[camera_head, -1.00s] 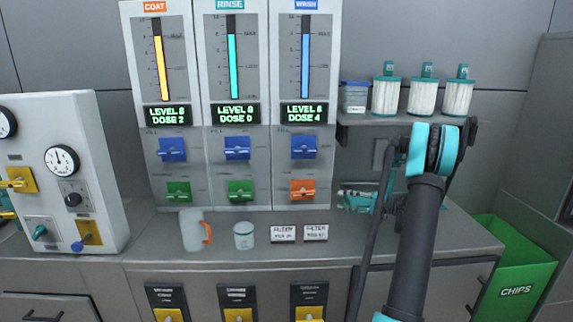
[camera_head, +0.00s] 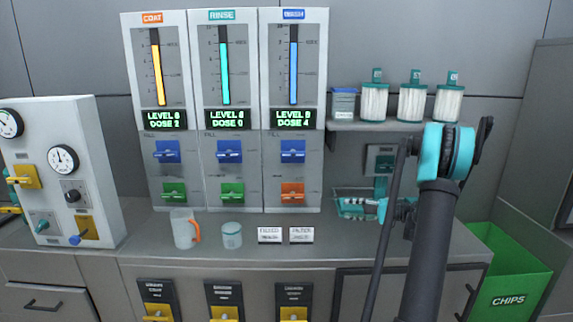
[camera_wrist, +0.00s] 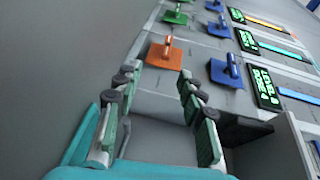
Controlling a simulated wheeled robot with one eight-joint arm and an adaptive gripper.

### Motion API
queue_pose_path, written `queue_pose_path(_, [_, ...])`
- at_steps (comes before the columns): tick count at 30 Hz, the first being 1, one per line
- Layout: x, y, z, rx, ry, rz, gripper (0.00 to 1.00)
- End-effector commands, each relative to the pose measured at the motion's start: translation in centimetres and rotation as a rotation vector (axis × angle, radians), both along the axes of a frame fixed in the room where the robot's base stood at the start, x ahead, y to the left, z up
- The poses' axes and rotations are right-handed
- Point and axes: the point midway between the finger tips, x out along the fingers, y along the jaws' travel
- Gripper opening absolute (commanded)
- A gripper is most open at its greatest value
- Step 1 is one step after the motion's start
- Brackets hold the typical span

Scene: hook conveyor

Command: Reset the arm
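My arm rises at the right of the head view, its dark and teal elbow in front of the shelf. Beyond the fingertips the wrist view shows an orange valve handle (camera_wrist: 166,54) and a blue handle (camera_wrist: 226,72) on the dispenser panel, apart from the fingers.
The COAT, RINSE and WASH dispensers (camera_head: 222,63) stand against the wall. A pitcher (camera_head: 184,230), a jar (camera_head: 231,236) and two labels (camera_head: 269,235) are on the counter. Filters (camera_head: 411,102) stand on the shelf (camera_head: 350,126). A green CHIPS bin (camera_head: 515,295) is at right; a gauge panel (camera_head: 62,185) at left.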

Motion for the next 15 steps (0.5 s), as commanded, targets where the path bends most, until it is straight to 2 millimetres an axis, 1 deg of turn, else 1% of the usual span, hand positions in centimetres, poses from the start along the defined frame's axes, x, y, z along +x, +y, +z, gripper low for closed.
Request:
queue_pose_path(8, [-2.1,3.3,0.1,-0.119,0.052,0.004,0.40])
queue_pose_path(11, [-3.4,4.9,0.1,-0.184,0.075,0.006,0.40])
queue_pose_path(14, [-5.4,6.8,-0.1,-0.274,0.102,0.010,0.40])
queue_pose_path(15, [-6.4,7.5,-0.3,-0.318,0.113,0.010,0.40])
